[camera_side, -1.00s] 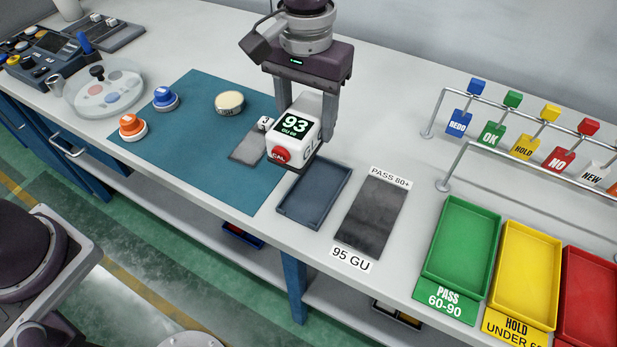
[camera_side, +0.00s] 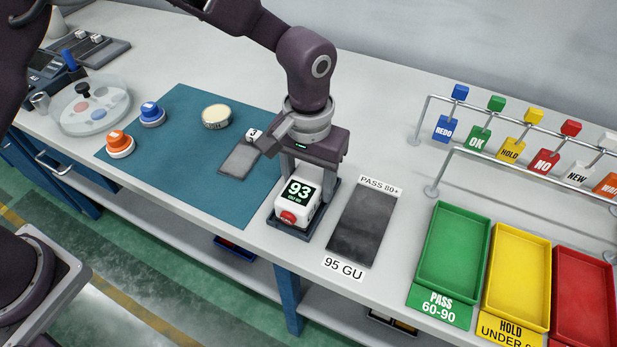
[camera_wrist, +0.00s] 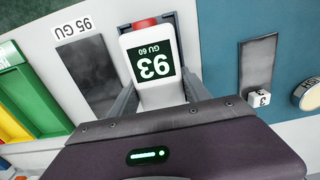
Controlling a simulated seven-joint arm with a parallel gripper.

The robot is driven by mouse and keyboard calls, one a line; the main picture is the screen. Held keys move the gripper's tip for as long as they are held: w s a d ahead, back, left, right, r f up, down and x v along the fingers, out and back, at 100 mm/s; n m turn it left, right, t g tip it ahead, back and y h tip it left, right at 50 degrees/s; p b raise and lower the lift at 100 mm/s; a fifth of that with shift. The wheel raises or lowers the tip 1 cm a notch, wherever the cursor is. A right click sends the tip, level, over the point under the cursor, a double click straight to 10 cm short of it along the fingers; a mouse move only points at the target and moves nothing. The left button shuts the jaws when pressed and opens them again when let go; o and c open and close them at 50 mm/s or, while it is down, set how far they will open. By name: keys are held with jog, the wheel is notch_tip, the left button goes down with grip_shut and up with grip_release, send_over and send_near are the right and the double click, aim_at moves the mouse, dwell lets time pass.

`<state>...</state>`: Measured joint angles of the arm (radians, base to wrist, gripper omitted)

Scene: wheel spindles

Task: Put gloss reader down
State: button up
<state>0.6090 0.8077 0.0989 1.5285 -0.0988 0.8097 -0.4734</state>
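The gloss reader (camera_side: 298,203) is a white block with a dark screen reading 93 and a red CAL button. It sits in or just over the dark blue-grey tray (camera_side: 334,188) at the mat's right edge; I cannot tell whether its base touches the tray floor. My gripper (camera_side: 306,178) is above it with its fingers down on both sides. In the wrist view the gloss reader (camera_wrist: 153,68) stands between the two fingers (camera_wrist: 158,98), which appear closed against its sides.
A dark panel labelled 95 GU (camera_side: 363,228) lies right of the tray. A grey strip (camera_side: 240,158) with a small white cube (camera_side: 254,134) lies on the teal mat (camera_side: 190,170). Green (camera_side: 452,250), yellow and red bins and a tag rail stand at right.

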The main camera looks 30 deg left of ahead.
aim_at(309, 176)
jog(key=o, duration=0.4)
jog(key=shift+c, duration=0.2)
notch_tip(309, 176, up, 12)
jog(key=shift+r, duration=0.15)
